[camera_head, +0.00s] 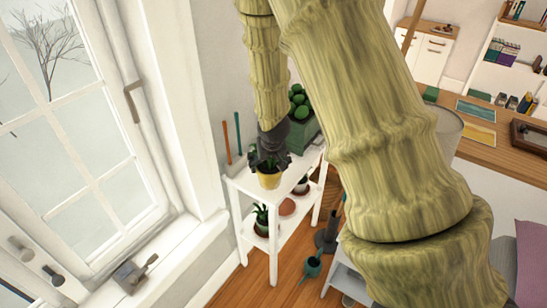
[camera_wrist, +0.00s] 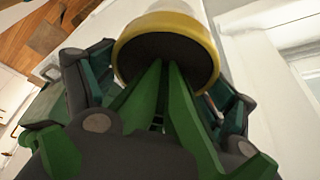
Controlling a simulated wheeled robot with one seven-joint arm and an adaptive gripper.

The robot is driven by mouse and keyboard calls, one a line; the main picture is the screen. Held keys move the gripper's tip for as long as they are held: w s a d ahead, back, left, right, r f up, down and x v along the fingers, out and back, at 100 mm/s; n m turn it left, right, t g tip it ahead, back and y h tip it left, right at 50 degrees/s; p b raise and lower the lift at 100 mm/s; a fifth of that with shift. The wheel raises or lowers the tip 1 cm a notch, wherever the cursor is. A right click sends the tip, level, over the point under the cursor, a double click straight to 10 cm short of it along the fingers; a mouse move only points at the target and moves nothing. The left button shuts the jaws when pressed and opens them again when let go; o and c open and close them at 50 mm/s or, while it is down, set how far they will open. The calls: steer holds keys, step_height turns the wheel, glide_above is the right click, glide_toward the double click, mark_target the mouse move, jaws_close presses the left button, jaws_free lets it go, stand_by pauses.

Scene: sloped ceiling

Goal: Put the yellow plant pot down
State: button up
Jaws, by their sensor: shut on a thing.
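The yellow plant pot (camera_head: 268,181) is below my gripper (camera_head: 268,162) at the shelf's front left corner in the head view. My dark gripper is shut on the plant, around its green leaves just above the rim. I cannot tell whether the pot's base touches the white shelf's top (camera_head: 304,161). In the wrist view the pot's yellow rim (camera_wrist: 207,45) surrounds dark soil, with long green leaves reaching toward the camera. The fingers of my gripper (camera_wrist: 160,85) are on both sides of the leaves.
A green planter (camera_head: 302,132) with round plants stands at the shelf's back. A potted plant (camera_head: 261,222) is on the lower shelf. A window (camera_head: 70,120) is left. A watering can (camera_head: 312,267) is on the floor.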

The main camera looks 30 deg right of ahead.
steer(key=shift+w+d+f+p, duration=1.1)
steer(key=shift+w+d+f, duration=0.95)
steer(key=shift+w+d, duration=0.15)
steer(key=shift+f, duration=0.15)
steer(key=o, duration=1.3)
steer(key=shift+o, duration=0.3)
steer(key=shift+s, duration=0.1)
